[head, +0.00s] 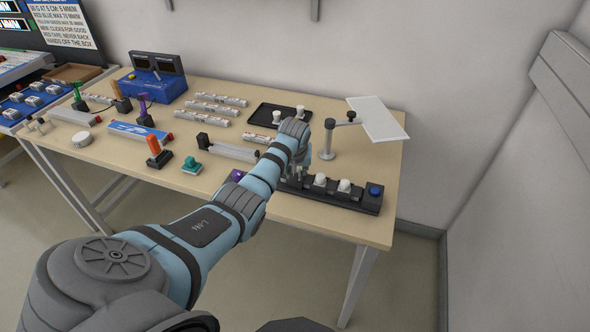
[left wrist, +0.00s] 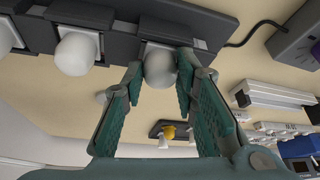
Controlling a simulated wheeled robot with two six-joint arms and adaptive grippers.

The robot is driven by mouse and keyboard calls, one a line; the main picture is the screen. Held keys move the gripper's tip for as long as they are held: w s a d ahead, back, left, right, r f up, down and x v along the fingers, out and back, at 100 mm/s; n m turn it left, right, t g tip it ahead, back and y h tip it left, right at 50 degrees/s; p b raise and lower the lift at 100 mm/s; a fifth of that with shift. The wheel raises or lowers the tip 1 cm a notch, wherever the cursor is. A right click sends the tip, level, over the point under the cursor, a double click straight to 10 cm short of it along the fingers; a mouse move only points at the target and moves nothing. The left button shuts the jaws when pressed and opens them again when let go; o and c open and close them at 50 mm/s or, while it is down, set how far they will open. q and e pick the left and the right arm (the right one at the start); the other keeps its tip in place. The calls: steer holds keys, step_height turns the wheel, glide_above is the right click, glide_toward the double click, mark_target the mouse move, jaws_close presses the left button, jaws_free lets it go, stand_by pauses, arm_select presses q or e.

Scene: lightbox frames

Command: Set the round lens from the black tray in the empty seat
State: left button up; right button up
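The black tray (head: 262,116) lies at the back of the table in the head view, with small white pieces on it. The black fixture (head: 361,204) stands at the table's front right, with white round domes (head: 320,180) in its seats. My left gripper (left wrist: 160,75) is at the fixture, over the seat at the end of the row of domes. Its fingertips sit on both sides of a round white lens (left wrist: 160,66) and appear shut on it. The lens is at the seat and in line with its neighbour (left wrist: 76,52). In the head view my left forearm largely hides this.
A post lamp with a white panel (head: 377,119) stands right of the tray, close to my left wrist. A blue button (head: 375,190) is at the fixture's right end. Stamps, bars and a blue device (head: 154,84) fill the table's left half.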

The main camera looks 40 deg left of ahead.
arm_select(q)
steer(key=o, duration=0.3)
steer(key=shift+s+d+f, duration=0.2)
steer(key=shift+f, duration=0.25)
steer(key=shift+o, duration=0.2)
steer(key=shift+w+f, duration=0.1)
steer(key=shift+f, duration=0.1)
steer(key=shift+a, duration=0.1)
steer(key=shift+r, duration=0.1)
steer(key=shift+r, duration=0.35)
steer(key=p+v, duration=0.1)
steer(key=v, duration=0.3)
steer(key=p+v, duration=0.1)
steer(key=v, duration=0.1)
steer(key=shift+w+a+r+p, duration=0.15)
steer(key=shift+w+a+p, duration=0.15)
steer(key=shift+w, duration=0.1)
steer(key=v, duration=0.6)
steer(key=shift+d+r+p, duration=0.2)
steer(key=shift+r+p, duration=0.1)
steer(key=shift+p, duration=0.05)
